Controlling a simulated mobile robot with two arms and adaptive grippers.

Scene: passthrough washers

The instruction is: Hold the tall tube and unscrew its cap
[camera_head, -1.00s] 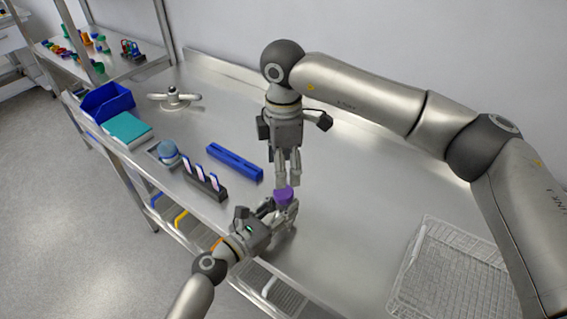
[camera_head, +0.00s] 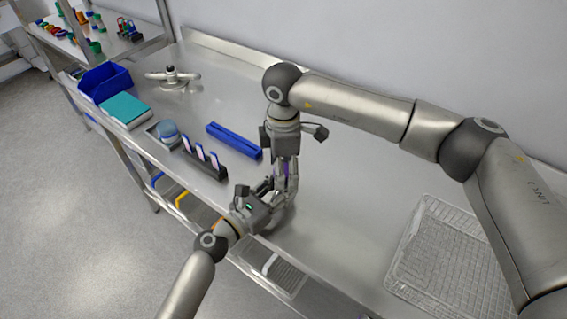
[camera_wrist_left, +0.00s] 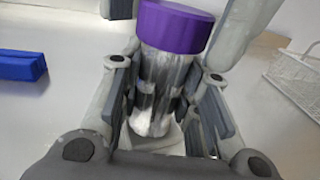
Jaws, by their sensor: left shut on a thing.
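The tall tube (camera_wrist_left: 165,75) is clear, with a wide purple cap (camera_wrist_left: 175,27), and stands roughly upright in the left wrist view. My left gripper (camera_wrist_left: 155,100) is shut on the tube's body below the cap. In the head view, my left gripper (camera_head: 279,190) is low over the bench near its front edge. My right gripper (camera_head: 287,170) points straight down from above, its fingers on either side of the cap. Only a thin strip of purple shows between those fingers. Whether they press on the cap cannot be told.
A blue bar-shaped rack (camera_head: 234,140) and a dark holder with several upright pieces (camera_head: 205,163) are on the bench to the left. Behind them are a teal box (camera_head: 124,110) and a blue bin (camera_head: 104,84). A wire basket (camera_head: 450,255) is at right. The bench middle is clear.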

